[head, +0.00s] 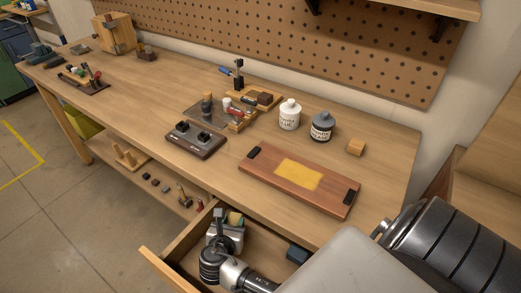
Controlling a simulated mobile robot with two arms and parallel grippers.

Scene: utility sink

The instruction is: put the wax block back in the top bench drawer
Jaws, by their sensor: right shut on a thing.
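The top bench drawer (172,263) is pulled open at the front of the bench. My right gripper (230,222) is inside the drawer opening, with its wrist above it. It is shut on a small yellowish block, which I take to be the wax block (235,217). The gripper hides part of the block, and I cannot tell whether it touches the drawer floor. My left gripper is not in view.
A dark blue item (297,254) lies in the drawer's right part. On the bench are a reddish board (270,187) with a yellow patch, a white jar (289,115), a dark-lidded jar (321,127) and a small tan block (356,147). My arm covers the lower right.

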